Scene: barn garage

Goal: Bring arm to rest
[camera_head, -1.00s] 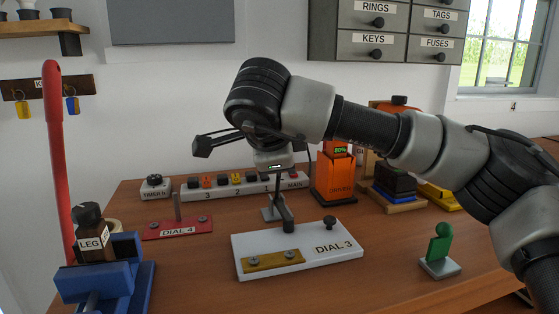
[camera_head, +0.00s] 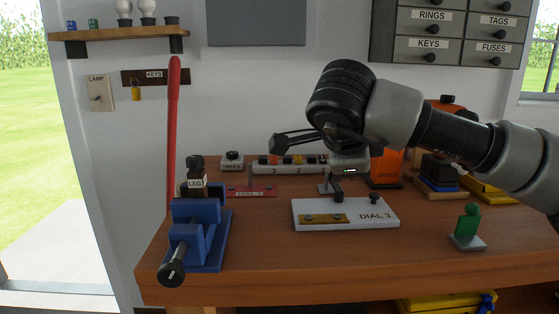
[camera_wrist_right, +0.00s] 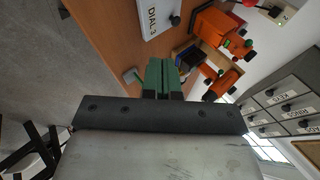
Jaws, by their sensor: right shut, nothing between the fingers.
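My right arm reaches in from the right in the head view and bends down above the workbench (camera_head: 300,268). My right gripper (camera_wrist_right: 163,64) is shut and empty, its green fingers side by side in the wrist view. In the head view, its pale hand with a small green light is behind and above the white DIAL 3 board (camera_head: 345,213); the fingertips are hard to make out there. The board also shows at the top of the wrist view (camera_wrist_right: 152,24). My left gripper is in neither view.
A blue vise (camera_head: 200,232) holding a LEG block (camera_head: 194,183) stands at the left edge. A green figure (camera_head: 467,222) stands right of the board. A power strip (camera_head: 285,167), an orange device (camera_head: 386,170) and drawers (camera_head: 430,35) are behind. The front right bench top is mostly clear.

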